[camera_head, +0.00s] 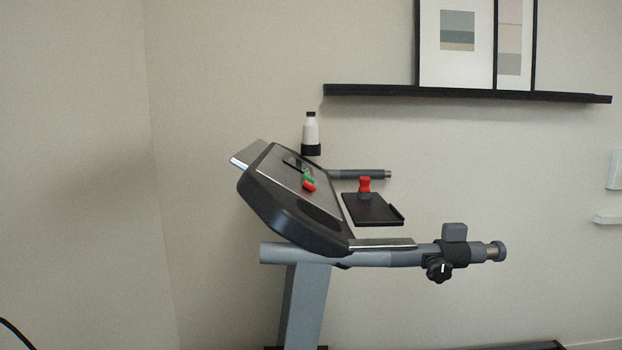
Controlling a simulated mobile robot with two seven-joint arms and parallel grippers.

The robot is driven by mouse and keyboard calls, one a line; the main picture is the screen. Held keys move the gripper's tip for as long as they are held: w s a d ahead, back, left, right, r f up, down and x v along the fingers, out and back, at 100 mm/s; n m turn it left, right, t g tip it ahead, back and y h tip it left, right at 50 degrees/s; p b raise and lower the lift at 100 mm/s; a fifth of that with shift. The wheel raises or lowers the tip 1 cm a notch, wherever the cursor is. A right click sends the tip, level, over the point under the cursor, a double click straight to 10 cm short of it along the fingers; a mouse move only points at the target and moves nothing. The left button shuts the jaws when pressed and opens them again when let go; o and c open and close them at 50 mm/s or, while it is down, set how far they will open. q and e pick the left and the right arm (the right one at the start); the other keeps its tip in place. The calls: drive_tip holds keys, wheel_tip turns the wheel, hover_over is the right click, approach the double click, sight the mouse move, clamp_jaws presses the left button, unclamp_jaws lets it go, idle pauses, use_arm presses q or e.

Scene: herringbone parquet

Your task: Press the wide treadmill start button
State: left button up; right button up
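The treadmill console (285,205) is seen from the side in the head view, tilted, near the middle of the picture. On its face are a green button (308,177) and a red button (309,187) side by side. The green one lies just behind the red one; no lettering on either can be read. A dark display (292,161) sits beyond them. Neither of my grippers shows in the head view, and nothing touches the buttons.
A grey handrail (390,256) with a black knob (438,269) sticks out right of the console. A white bottle (311,131) stands behind. A black shelf (460,94) with framed pictures hangs above. Left is bare wall.

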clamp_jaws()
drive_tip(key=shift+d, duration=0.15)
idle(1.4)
